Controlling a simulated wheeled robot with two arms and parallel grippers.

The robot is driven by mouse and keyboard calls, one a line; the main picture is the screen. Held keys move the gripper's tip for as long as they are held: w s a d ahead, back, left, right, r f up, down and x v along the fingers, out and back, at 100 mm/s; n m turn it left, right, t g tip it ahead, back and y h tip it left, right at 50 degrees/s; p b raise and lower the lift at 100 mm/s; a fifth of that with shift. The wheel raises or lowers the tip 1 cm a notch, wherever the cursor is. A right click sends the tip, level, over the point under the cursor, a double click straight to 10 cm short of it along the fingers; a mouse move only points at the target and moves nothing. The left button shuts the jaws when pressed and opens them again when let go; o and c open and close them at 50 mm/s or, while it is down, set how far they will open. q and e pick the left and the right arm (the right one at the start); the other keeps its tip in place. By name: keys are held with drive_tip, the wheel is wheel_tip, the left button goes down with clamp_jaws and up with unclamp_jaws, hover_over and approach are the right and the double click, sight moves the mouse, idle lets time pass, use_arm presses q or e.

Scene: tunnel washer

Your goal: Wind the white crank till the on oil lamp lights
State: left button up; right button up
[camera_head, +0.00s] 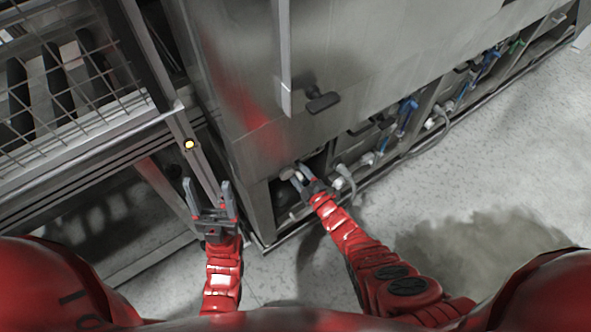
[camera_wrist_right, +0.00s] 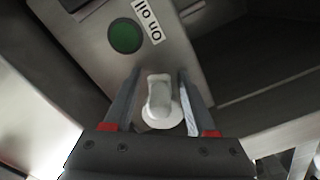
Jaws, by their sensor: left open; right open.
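In the right wrist view the white crank (camera_wrist_right: 159,98) sticks out from a grey metal panel, with a round white base. My right gripper (camera_wrist_right: 157,85) is open, one finger on each side of the crank; I cannot tell whether they touch it. Above it on the panel is a round lamp (camera_wrist_right: 125,36), dark green with no visible glow, next to the label "on oil" (camera_wrist_right: 147,19). In the head view my right gripper (camera_head: 303,174) reaches into the low opening of the machine. My left gripper (camera_head: 207,190) is open and empty, left of the machine's corner.
The grey machine cabinet (camera_head: 360,60) has a black handle (camera_head: 322,102) above my right gripper. Blue-handled valves (camera_head: 407,115) and pipes line its lower edge to the right. A wire-mesh rack (camera_head: 75,80) stands at the left. The speckled floor (camera_head: 480,190) is clear at the right.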

clamp_jaws()
drive_tip(key=shift+f+m, duration=0.1)
drive_tip(key=shift+m, duration=0.2)
drive_tip(key=m, duration=0.2)
drive_tip(key=f+m, duration=0.1)
drive_tip(key=shift+s+a+m+b, duration=0.15)
drive_tip(key=shift+a+m+b, duration=0.1)
drive_tip(key=shift+m+b, duration=0.15)
drive_tip(key=m, duration=0.2)
drive_tip(key=shift+s+a+f+m, duration=0.25)
drive_tip(key=shift+a+m, duration=0.05)
drive_tip(key=shift+s+a+f+m+b, duration=0.1)
drive_tip(key=shift+a+m+b, duration=0.1)
drive_tip(key=shift+m, duration=0.65)
drive_tip(key=shift+s+a+f+m+b, duration=0.1)
drive_tip(key=shift+a+m, duration=0.05)
drive_tip(key=shift+m, duration=0.7)
unclamp_jaws()
drive_tip(key=shift+s, duration=0.1)
